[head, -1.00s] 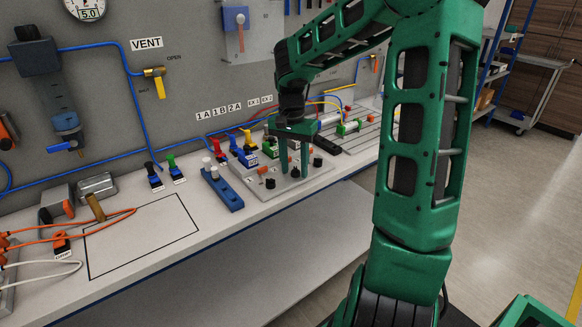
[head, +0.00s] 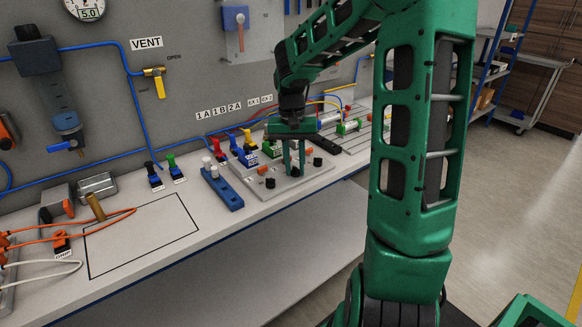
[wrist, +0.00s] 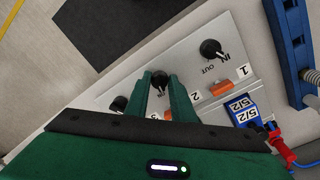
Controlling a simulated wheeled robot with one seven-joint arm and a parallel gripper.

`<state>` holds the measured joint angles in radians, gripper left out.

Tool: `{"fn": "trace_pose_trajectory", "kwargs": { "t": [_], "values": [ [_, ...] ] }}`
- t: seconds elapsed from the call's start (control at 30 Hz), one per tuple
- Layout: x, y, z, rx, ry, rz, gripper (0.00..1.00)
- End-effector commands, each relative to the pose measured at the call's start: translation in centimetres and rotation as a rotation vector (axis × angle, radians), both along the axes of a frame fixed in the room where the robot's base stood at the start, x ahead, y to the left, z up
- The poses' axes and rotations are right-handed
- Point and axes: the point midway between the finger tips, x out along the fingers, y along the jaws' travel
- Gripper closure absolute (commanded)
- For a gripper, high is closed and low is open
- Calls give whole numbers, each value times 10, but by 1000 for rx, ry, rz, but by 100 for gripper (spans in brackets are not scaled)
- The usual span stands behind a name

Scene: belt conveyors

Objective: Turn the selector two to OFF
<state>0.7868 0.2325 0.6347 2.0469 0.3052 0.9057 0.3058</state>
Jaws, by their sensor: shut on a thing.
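Selector two, a black knob (wrist: 160,78) with a pale pointer line, is on a grey panel (wrist: 185,65) beside the label "2". My gripper (wrist: 159,80) is shut on this knob, with one green finger on each side of it. In the head view my gripper (head: 294,170) points down at the panel, and its fingers partly hide the knob. The knob for selector one (wrist: 211,49), with "IN" and "OUT" marks, is to the right in the wrist view. A third black knob (wrist: 119,103) is to the left. I cannot read the mark selector two points at.
Orange blocks (wrist: 221,88) sit beside the knobs. A blue "5/2" valve (wrist: 235,106) with red fittings is close to my gripper. A blue manifold (head: 221,188) stands left of the panel.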

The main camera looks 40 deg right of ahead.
Motion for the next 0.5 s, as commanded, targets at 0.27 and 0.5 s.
{"fn": "trace_pose_trajectory", "kwargs": {
  "t": [0.27,0.5],
  "values": [
    [3,2,2,-2,-9,268,100],
    [3,1,2,-4,-11,467,100]
  ]
}}
